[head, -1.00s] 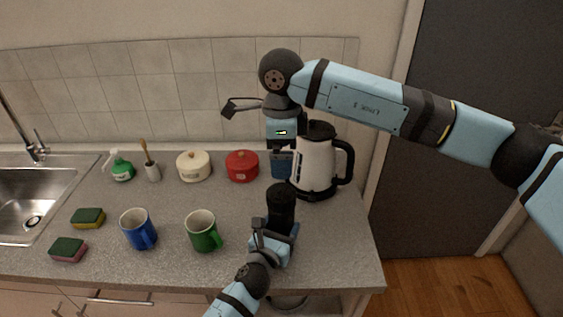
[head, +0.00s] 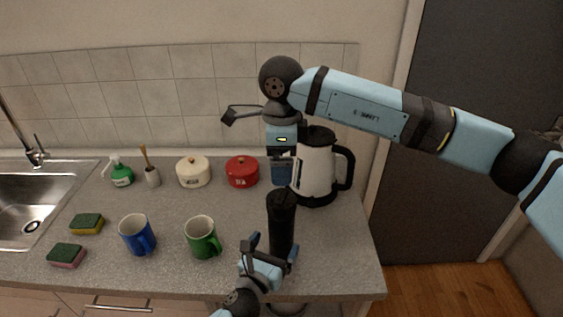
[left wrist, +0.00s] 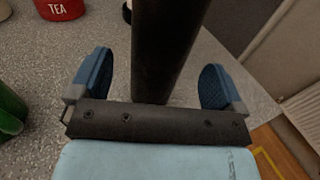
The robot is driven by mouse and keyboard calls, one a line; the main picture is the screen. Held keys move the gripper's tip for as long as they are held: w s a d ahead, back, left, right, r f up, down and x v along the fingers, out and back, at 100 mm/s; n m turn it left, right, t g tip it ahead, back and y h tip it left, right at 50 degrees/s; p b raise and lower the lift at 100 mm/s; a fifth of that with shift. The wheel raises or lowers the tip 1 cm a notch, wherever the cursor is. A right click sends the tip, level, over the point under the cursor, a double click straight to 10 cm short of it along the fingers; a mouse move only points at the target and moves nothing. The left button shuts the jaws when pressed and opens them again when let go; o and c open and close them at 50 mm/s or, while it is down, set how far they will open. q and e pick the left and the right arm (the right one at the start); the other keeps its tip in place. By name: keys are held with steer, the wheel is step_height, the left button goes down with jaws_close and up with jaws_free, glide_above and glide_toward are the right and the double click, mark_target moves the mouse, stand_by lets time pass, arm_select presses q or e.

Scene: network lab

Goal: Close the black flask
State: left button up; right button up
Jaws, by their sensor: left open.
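The tall black flask (head: 282,222) stands upright near the front right of the counter. Its top is dark, and I cannot tell whether a separate lid sits on it. My left gripper (head: 270,262) is low at the flask, coming from the front. In the left wrist view the flask (left wrist: 165,45) rises between the two blue fingers of the left gripper (left wrist: 157,80), which are open with gaps on both sides. My right gripper (head: 282,172) points down behind the flask, beside the kettle; its finger opening is unclear.
A white and black kettle (head: 317,170) stands close behind the flask. A green mug (head: 202,238) and a blue mug (head: 136,235) are to the left. The counter's right edge is near.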

arm_select(q)
steer(key=b+v, duration=0.1)
steer(key=v, duration=0.8)
arm_select(e)
steer(key=shift+f, duration=0.55)
